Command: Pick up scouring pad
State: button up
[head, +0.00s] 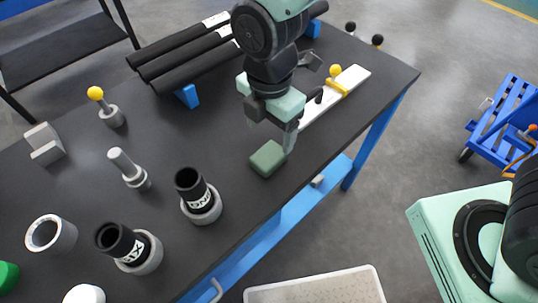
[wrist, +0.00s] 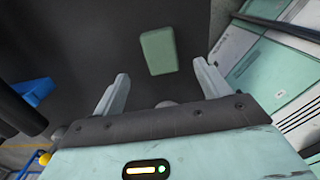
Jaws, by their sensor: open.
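The scouring pad looks like a green rounded block (head: 268,158) lying on the dark table near its right edge. In the wrist view the green pad (wrist: 158,51) lies ahead of the fingertips, roughly between their lines. My gripper (head: 270,138) is above the pad in the head view, pointing down, with one finger overlapping the pad's right side in the picture. In the wrist view my gripper (wrist: 160,78) has its two pale fingers spread wide with nothing between them. I cannot tell the exact height of the fingertips over the pad.
The dark table (head: 225,150) is bare just left of the pad. Black cups in grey rings (head: 202,205) stand to the front left. Black tubes (head: 185,55) lie behind. A white bar with a yellow clip (head: 345,85) lies at the back right. The table's edge is close on the right.

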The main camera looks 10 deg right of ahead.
aim_at(268, 155)
notch_tip(268, 155, down, 8)
jog(key=shift+s+a+f+p, duration=0.1)
jog(key=shift+s+p, duration=0.05)
jog(key=shift+p, duration=0.15)
jog(key=c, duration=1)
